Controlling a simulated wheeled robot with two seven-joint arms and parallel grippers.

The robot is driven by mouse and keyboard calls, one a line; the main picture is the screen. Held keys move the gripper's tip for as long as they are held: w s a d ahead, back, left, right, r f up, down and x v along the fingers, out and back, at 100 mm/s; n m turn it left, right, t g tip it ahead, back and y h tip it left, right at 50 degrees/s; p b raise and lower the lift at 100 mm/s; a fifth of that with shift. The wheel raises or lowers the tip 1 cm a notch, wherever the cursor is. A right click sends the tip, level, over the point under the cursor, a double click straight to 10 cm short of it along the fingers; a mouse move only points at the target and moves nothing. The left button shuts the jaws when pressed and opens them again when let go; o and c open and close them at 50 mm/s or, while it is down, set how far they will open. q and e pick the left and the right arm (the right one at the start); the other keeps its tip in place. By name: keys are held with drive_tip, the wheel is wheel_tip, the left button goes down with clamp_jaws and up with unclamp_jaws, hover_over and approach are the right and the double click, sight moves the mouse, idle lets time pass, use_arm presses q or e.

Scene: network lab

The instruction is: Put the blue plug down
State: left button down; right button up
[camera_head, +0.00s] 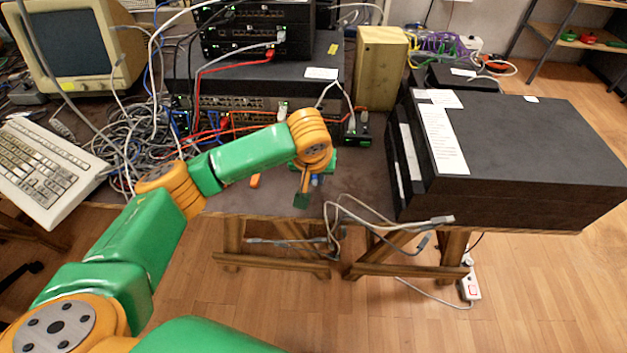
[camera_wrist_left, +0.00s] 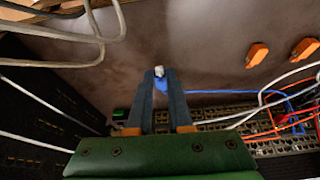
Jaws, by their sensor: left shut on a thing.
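The blue plug (camera_wrist_left: 162,85), with a clear or whitish tip, sits between the fingertips of my left gripper (camera_wrist_left: 159,75) in the left wrist view. The gripper is shut on it. A blue cable is visible to the right of the fingers. In the head view my left gripper (camera_head: 308,190) is over the front part of the table, and a small bit of blue (camera_head: 317,180) shows beside its fingers. The gripper mostly hides the plug there. I cannot tell whether the plug touches the tabletop. My right gripper is not in view.
A network device (camera_head: 260,90) with many cables stands behind. Black boxes (camera_head: 530,150) stand at the right. Grey cables (camera_head: 375,215) hang over the front edge. Orange pieces (camera_wrist_left: 257,54) lie on the brown tabletop (camera_wrist_left: 215,40), which has bare room around the plug.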

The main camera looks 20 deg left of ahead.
use_arm(q)
drive_tip(key=shift+f, duration=0.8)
drive_tip(key=shift+f, duration=0.35)
drive_tip(key=c, duration=0.8)
unclamp_jaws()
drive_tip(key=shift+c, duration=0.2)
drive_tip(key=p+v, duration=0.1)
drive_tip(key=v, duration=1.1)
drive_tip(key=shift+r+p, duration=0.3)
drive_tip(key=shift+r, duration=0.1)
drive_tip(key=shift+a, duration=0.1)
